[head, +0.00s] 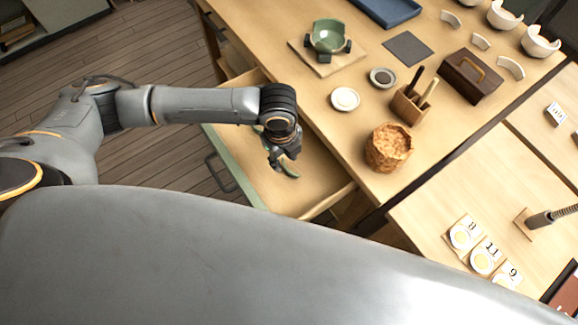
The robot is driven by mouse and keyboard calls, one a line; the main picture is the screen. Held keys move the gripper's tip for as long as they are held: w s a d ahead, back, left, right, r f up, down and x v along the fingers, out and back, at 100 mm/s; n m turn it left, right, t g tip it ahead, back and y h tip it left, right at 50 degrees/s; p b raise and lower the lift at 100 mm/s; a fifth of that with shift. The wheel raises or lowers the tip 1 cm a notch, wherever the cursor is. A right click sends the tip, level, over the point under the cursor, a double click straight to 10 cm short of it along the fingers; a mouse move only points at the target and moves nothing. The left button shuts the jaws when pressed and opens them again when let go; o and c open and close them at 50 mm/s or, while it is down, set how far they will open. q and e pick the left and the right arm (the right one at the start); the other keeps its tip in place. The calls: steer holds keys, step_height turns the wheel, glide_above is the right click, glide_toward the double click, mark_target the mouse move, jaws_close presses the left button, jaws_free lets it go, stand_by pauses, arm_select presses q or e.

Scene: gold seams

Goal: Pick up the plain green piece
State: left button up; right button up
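A small curved green piece (289,173) shows at the fingertips of my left gripper (284,163). The gripper points down over an open wooden drawer (310,180), and its fingers hide part of the piece. I cannot tell whether the fingers are closed on the piece, or whether it touches the drawer floor. A green bowl (328,37) with a broken rim stands in dark supports on a wooden board at the back of the table. My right gripper is not in view.
On the table (357,98) stand a woven basket (388,148), a tool holder (409,104), a white dish (345,99), a small dark-filled dish (382,77) and a brown handled box (471,76). White bowls and shards lie at the back right. Numbered cards (484,258) lie on the right table.

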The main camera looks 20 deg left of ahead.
mark_target(287, 169)
arm_select(q)
steer(key=shift+w+f, duration=0.25)
steer(key=shift+f, duration=1.45)
steer(key=f, duration=0.3)
steer(key=shift+w+d+f, duration=0.1)
steer(key=shift+w+f, duration=0.25)
steer(key=shift+f, duration=0.35)
steer(key=c, duration=0.7)
jaws_close()
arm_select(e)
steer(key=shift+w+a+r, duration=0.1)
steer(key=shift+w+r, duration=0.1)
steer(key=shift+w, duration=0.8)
